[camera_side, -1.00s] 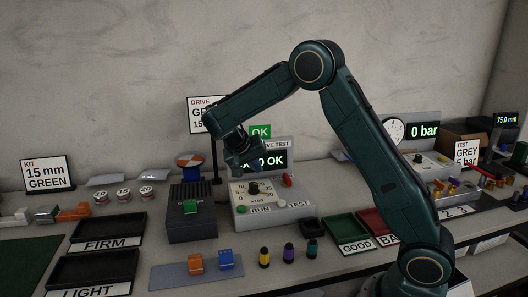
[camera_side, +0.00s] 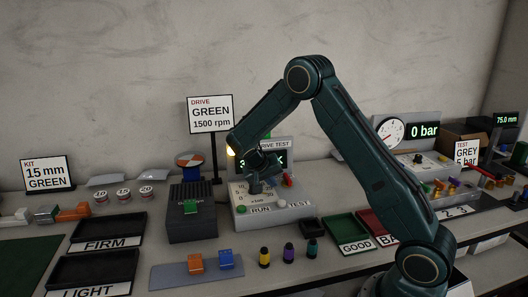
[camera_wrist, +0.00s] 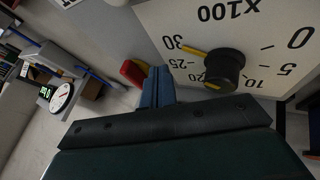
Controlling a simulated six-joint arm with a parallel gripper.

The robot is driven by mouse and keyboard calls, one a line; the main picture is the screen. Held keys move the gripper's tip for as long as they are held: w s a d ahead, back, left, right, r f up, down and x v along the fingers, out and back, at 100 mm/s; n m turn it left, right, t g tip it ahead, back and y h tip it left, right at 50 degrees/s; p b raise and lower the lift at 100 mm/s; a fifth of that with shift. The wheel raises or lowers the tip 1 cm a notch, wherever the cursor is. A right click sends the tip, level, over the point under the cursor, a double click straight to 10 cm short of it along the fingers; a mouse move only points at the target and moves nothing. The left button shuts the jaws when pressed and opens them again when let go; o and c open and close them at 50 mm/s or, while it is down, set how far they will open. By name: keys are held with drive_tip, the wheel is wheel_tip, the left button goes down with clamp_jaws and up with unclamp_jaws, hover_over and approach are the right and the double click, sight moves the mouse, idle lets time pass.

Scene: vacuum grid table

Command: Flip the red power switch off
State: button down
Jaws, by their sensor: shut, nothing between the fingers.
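The red power switch (camera_side: 288,180) sits at the right of the light top panel of the drive test box (camera_side: 241,214). In the wrist view the red switch (camera_wrist: 133,73) is just left of my gripper's fingertips (camera_wrist: 158,72), partly hidden by them. My gripper (camera_side: 256,188) is shut and empty, pointing down over the panel. In the side view it is a little left of the switch. Whether the fingertips touch the switch or panel I cannot tell. The black dial (camera_wrist: 225,68) has its yellow pointer near 30.
A grey finned block (camera_side: 190,222) with a green piece stands left of the box. A drive sign (camera_side: 211,113) stands behind. The GOOD tray (camera_side: 350,247) is at right.

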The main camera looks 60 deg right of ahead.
sight(287, 180)
drive_tip(key=shift+s+d, duration=1.05)
